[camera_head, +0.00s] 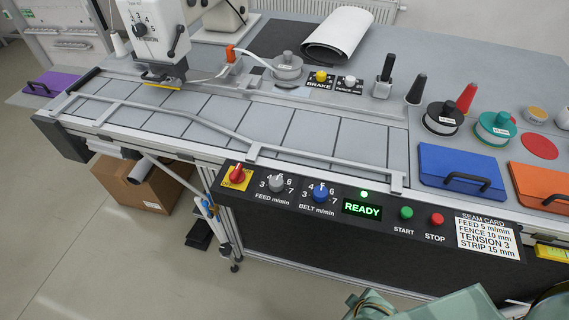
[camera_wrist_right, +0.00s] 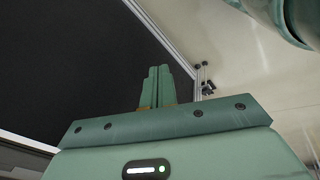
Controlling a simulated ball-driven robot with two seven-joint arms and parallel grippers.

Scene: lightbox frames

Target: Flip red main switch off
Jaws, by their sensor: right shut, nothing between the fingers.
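The red main switch (camera_head: 237,173) is a rotary knob on a yellow plate at the left end of the black control panel (camera_head: 333,228). Its position label is too small to read. My right gripper (camera_wrist_right: 158,72) shows in the right wrist view with its two green fingers together and nothing between them. It is below the table near a dark panel, away from the switch, which that view does not show. Green parts of my arm show at the bottom right of the head view. My left gripper is not in view.
Feed (camera_head: 276,183) and belt (camera_head: 320,193) knobs, a lit READY display (camera_head: 362,209), a green start button (camera_head: 406,213) and a red stop button (camera_head: 437,219) sit right of the switch. A metal rail (camera_head: 235,138) runs above. A cardboard box (camera_head: 142,187) stands on the floor.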

